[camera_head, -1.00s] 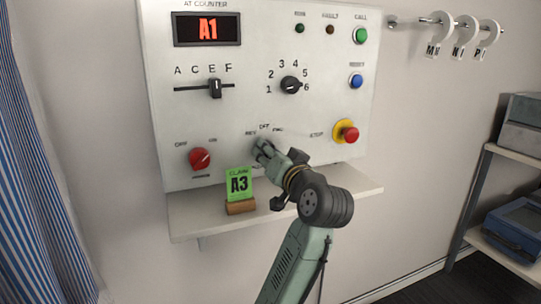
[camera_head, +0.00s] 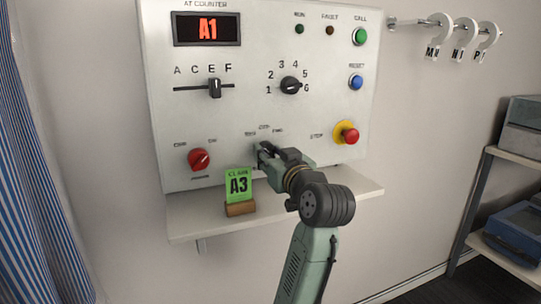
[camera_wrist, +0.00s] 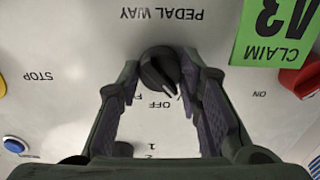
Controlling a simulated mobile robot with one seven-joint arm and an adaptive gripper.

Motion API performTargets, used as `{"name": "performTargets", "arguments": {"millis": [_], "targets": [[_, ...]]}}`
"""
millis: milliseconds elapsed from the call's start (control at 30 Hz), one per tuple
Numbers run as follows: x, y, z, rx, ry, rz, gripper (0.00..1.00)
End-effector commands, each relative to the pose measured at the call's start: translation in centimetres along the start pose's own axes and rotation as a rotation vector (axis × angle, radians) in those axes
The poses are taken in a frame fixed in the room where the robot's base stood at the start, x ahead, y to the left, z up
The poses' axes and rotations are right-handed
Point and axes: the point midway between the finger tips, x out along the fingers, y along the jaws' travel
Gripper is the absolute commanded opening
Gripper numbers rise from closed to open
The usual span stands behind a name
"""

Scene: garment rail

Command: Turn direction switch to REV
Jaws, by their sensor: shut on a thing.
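The direction switch is a dark round knob (camera_wrist: 158,66) low on the white control panel (camera_head: 215,125). Its labels REV, OFF and FWD arc above it in the head view. My gripper (camera_head: 266,152) is on the knob, with one finger on each side in the wrist view (camera_wrist: 164,76). That view is upside down. The knob's ridge and pale mark point lower right there, past OFF toward the REV side. My right-hand finger covers the REV label in that view, so exact alignment cannot be told.
A green A3 claim card (camera_head: 238,184) in a wooden holder stands on the shelf (camera_head: 205,224), just left of my gripper. A red knob (camera_head: 199,159) is farther left. A red stop button (camera_head: 350,136) is at the right. A striped curtain (camera_head: 35,180) hangs at far left.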

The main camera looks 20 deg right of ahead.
Motion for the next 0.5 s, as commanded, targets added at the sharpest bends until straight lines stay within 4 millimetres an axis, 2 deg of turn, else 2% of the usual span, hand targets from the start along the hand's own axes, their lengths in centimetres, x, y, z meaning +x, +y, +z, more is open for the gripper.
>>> {"name": "performTargets", "arguments": {"millis": [267, 300, 500], "targets": [[-0.02, -0.06, -0.12, -0.002, 0.002, -0.001, 0.05], [-0.02, -0.06, -0.12, -0.002, 0.002, -0.001, 0.34], [-0.01, -0.04, -0.07, -0.001, 0.001, -0.001, 0.47]]}}
